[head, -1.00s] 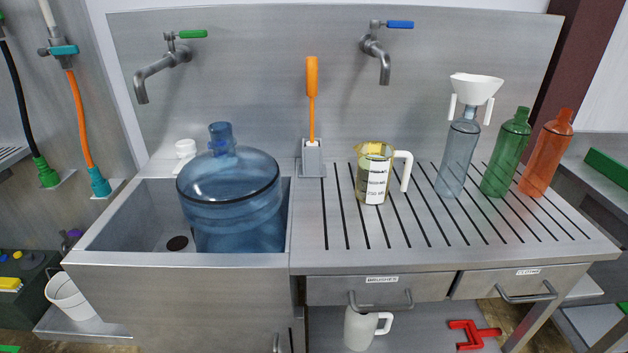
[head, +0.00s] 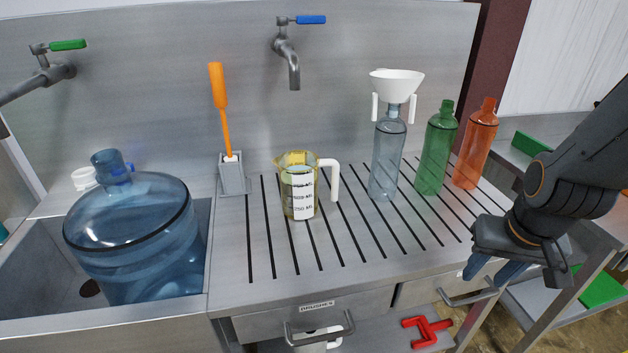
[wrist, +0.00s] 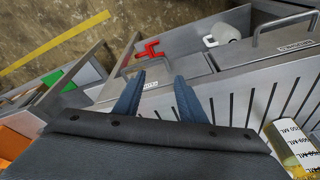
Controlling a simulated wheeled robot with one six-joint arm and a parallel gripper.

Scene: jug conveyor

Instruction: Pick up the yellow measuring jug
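The yellow measuring jug (head: 299,187) stands upright on the slotted drainboard. It is see-through yellow with a white scale label and a white handle on its right side. It also shows at the lower right corner of the wrist view (wrist: 296,146), partly cut off. My gripper (head: 494,272) is at the right front of the drainboard, well apart from the jug, with its blue fingers pointing down past the front edge. In the wrist view the two blue fingers (wrist: 156,98) stand apart with nothing between them.
A clear bottle (head: 386,155) with a white funnel (head: 397,84), a green bottle (head: 436,150) and an orange bottle (head: 475,146) stand right of the jug. An orange brush (head: 221,105) stands in a holder (head: 231,176) to its left. A blue water bottle (head: 130,235) is in the sink.

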